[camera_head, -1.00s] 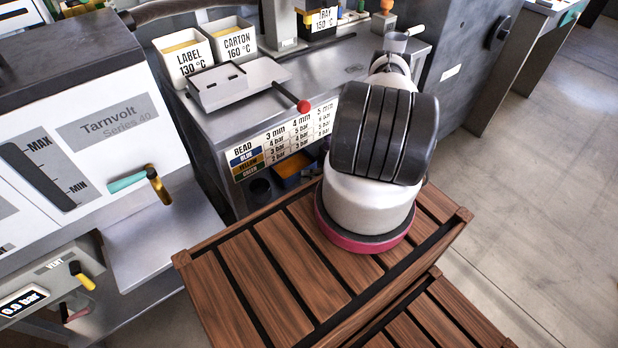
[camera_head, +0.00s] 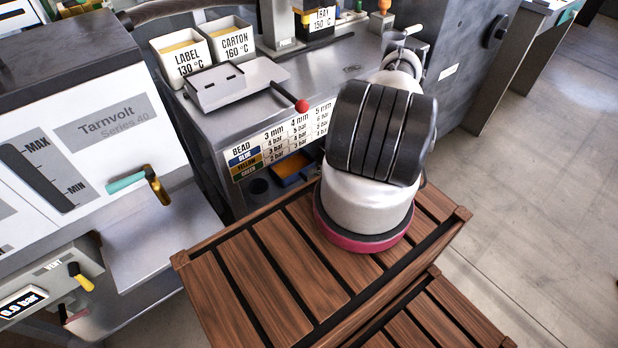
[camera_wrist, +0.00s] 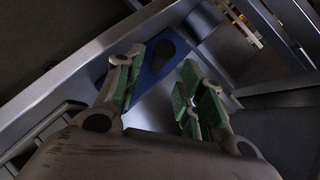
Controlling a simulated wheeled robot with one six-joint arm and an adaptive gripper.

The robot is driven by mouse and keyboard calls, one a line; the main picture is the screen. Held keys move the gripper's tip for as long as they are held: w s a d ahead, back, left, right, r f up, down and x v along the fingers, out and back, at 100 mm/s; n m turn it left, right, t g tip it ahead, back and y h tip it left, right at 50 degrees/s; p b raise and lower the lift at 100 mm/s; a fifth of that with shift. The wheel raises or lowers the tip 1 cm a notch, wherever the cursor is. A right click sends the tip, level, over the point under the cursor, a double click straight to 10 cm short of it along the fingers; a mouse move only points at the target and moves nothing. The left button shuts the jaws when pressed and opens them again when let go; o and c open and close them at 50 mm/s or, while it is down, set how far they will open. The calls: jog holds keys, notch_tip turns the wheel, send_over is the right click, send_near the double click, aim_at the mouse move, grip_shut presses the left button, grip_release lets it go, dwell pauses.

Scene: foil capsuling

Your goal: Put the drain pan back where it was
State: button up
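My gripper (camera_wrist: 158,88) shows in the wrist view with its two green-padded fingers apart and nothing clearly held between them. A blue flat piece with a dark opening (camera_wrist: 153,72) lies beyond and partly behind the left finger, on or in a grey metal surface; I cannot tell whether it is the drain pan. In the head view, a blue tray-like container (camera_head: 288,170) sits in the opening under the bench, partly hidden by my arm. My gripper is hidden behind my arm in that view.
A metal bench (camera_head: 350,75) carries the label bin (camera_head: 183,62), the carton bin (camera_head: 236,44) and a red-knobbed lever (camera_head: 302,105). The Tarnvolt machine (camera_head: 105,115) is at left. Open floor (camera_head: 540,190) lies at right.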

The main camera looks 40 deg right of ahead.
jog(key=v, duration=0.8)
